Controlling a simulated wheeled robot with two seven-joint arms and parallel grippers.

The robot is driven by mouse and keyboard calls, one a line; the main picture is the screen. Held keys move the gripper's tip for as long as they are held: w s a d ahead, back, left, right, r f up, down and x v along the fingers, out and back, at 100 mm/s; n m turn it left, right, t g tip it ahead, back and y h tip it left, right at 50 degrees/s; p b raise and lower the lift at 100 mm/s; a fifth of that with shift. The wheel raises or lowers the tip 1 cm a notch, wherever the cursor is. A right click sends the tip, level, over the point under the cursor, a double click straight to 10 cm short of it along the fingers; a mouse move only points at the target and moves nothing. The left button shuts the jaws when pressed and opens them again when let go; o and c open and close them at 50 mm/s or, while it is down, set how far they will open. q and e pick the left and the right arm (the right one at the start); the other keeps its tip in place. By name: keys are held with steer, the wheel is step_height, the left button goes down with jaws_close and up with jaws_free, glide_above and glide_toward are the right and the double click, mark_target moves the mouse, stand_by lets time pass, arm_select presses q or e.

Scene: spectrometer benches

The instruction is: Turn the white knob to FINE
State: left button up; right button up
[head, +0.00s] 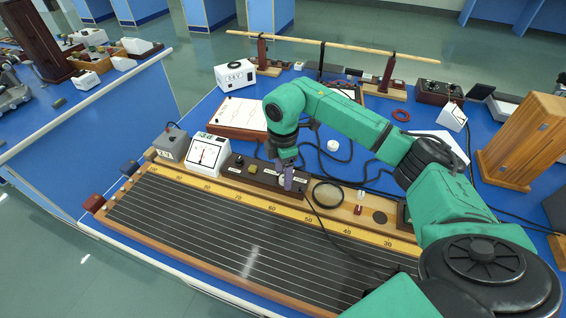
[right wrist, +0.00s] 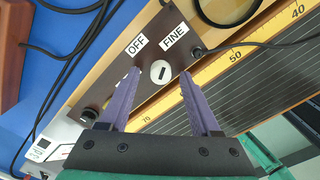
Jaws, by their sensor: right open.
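The white knob (right wrist: 160,73) is a small round dial with a dark mark, on a dark brown panel in the right wrist view. I cannot tell which label the mark points to. My right gripper (right wrist: 159,80) is open, its two purple fingers on either side of the knob, with gaps showing. In the head view my right gripper (head: 287,178) reaches down over the brown control box (head: 253,171) and hides the knob. My left gripper is not in view.
A long wire board (head: 215,222) with a numbered scale lies in front of the control box. A white meter (head: 206,155) stands to its left, and a round magnifier ring (head: 327,194) to its right. Black cables loop behind, and one crosses the board.

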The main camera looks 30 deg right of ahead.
step_height(320, 180, up, 14)
steer(key=shift+r, duration=0.25)
steer(key=shift+f, duration=0.1)
